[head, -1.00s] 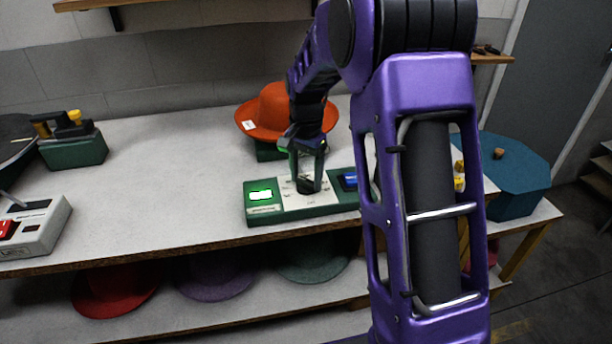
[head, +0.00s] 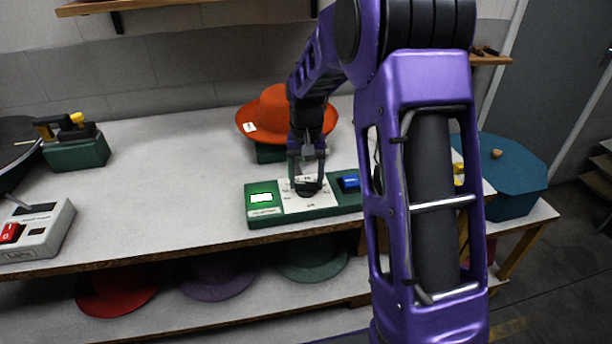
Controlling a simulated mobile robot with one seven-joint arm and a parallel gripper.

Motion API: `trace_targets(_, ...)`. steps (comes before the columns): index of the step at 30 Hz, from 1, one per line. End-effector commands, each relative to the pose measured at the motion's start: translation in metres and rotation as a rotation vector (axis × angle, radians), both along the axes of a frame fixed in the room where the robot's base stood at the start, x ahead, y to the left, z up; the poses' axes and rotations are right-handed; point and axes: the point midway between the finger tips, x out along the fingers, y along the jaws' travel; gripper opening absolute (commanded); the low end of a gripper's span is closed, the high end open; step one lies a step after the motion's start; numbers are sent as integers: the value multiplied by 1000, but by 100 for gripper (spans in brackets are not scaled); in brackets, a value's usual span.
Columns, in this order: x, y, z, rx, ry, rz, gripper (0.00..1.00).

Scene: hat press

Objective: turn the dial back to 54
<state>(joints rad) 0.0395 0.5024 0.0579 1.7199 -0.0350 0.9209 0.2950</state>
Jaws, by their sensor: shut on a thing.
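The dial (head: 307,187) is a dark knob on the white scale plate (head: 291,203) of a green control box (head: 328,211) near the bench's front edge. My gripper (head: 307,180) points down over the plate and is shut on the dial. The fingers hide part of the dial and its scale. A blue button (head: 349,182) is to the right of the plate.
An orange hat (head: 270,112) on a green stand is just behind the box. A grey switch box (head: 36,229) with a red rocker is at the far left. A blue octagonal box (head: 513,172) is at the right. The bench (head: 160,190) is clear left of the control box.

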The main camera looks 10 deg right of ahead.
Motion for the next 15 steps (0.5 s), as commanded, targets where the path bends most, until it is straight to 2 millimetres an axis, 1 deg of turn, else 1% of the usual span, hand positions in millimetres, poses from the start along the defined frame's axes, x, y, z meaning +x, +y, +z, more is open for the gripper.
trace_targets(6,0,-1,2,1,-1,197,12)
trace_targets(15,0,-1,2,1,-1,411,12)
